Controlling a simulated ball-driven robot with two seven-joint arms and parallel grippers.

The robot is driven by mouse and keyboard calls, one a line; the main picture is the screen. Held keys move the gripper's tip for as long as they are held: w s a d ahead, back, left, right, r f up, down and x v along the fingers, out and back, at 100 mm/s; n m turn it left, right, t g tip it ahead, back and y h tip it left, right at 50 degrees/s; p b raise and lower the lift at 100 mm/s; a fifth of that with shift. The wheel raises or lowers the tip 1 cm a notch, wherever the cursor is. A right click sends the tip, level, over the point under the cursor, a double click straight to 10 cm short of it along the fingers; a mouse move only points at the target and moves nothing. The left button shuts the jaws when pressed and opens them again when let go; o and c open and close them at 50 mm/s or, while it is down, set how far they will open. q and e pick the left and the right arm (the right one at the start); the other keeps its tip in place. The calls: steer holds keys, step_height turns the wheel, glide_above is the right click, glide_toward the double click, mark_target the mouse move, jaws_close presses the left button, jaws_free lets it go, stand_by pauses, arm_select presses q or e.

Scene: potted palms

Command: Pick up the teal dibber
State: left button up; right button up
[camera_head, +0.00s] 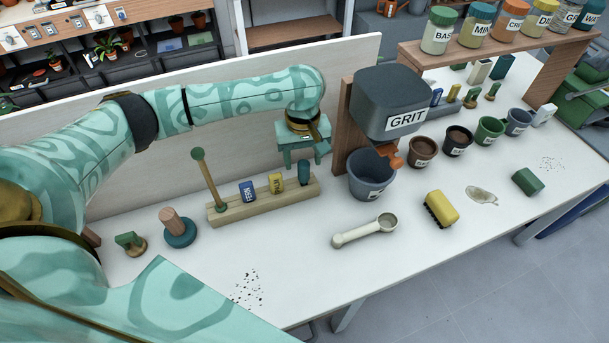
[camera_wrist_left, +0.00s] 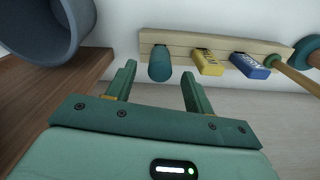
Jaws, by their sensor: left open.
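The teal dibber (camera_head: 304,172) stands at the right end of a wooden rack (camera_head: 262,202), with only its rounded teal upper part showing. In the left wrist view the dibber (camera_wrist_left: 160,65) shows beyond and between the fingertips, and its lower part is hidden. My left gripper (camera_head: 305,154) is open and empty, close above the dibber. In the left wrist view its two fingers (camera_wrist_left: 158,76) are spread to either side of the dibber, with no contact visible. My right gripper is not in view.
The rack also holds a yellow packet (camera_head: 276,183), a blue packet (camera_head: 247,192) and a tall green-topped stick (camera_head: 207,178). The grit dispenser (camera_head: 392,98) and a grey pot (camera_head: 371,178) stand close to the right of my gripper. A white panel (camera_head: 240,110) rises behind.

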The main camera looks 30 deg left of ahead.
mark_target(304, 177)
arm_select(q)
step_height(304, 177, down, 4)
steer(key=shift+d+f+b, duration=0.1)
steer(key=shift+f+b, duration=0.1)
steer(key=shift+b, duration=0.9)
steer(key=shift+s+r, duration=0.1)
steer(key=shift+r, duration=0.1)
steer(key=c, duration=0.9)
steer(key=shift+c, duration=0.5)
